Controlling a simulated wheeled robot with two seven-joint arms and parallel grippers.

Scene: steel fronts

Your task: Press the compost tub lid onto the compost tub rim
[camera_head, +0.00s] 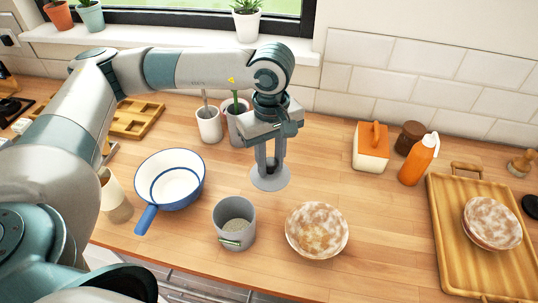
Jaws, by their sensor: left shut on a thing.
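I cannot tell how far the lid is above the counter. My right gripper is not in view.
A white pan (178,180) with blue rim and handle stands left of the tub, and a mottled brown-white dish (317,230) right of it. Behind are two utensil cups (209,125). An orange bottle (418,160) and wooden tray (450,230) stand right. Counter right of the lid is clear.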

